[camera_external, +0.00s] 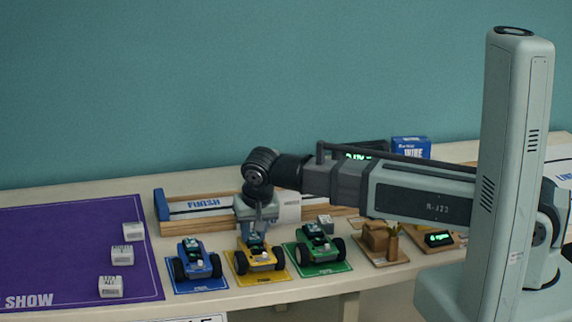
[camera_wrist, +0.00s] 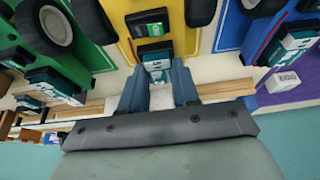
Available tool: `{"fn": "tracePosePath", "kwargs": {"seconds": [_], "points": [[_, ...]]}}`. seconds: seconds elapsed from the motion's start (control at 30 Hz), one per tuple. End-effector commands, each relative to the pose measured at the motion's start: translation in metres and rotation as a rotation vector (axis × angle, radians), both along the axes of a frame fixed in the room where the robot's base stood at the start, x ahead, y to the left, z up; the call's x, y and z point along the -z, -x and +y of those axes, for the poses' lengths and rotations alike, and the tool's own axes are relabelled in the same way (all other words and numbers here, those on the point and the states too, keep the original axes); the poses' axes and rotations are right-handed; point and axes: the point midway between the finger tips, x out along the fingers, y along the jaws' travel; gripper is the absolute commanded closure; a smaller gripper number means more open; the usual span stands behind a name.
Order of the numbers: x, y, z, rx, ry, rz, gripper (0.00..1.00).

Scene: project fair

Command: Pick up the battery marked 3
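Several small white boxes with dark print look like batteries. In the external view three lie on the purple mat (camera_external: 75,250): a far one (camera_external: 133,232), a middle one (camera_external: 122,255) and a near one (camera_external: 110,288). I cannot read a 3 on any. My gripper (camera_external: 258,222) points down at the back of the yellow car (camera_external: 260,255). In the wrist view my gripper's fingers (camera_wrist: 157,72) stand apart around a teal-and-white block (camera_wrist: 155,66) at the car. A whitish patch shows between them; I cannot tell whether anything is gripped.
A blue car (camera_external: 197,261) and a green car (camera_external: 319,246) stand close on either side. A wooden track (camera_external: 185,229) with a blue FINISH banner lies behind. Boards with small parts (camera_external: 385,245) are at the right. The purple mat has free room.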

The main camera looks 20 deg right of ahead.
Motion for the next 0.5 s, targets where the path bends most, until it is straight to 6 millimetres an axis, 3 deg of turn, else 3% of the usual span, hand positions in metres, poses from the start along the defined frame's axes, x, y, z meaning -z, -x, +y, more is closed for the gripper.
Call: {"fn": "tracePosePath", "kwargs": {"seconds": [0.3,0.5], "points": [[-0.0001,0.0,0.0,0.0,0.0,0.0,1.0],[-0.0002,0.0,0.0,0.0,0.0,0.0,1.0]]}}
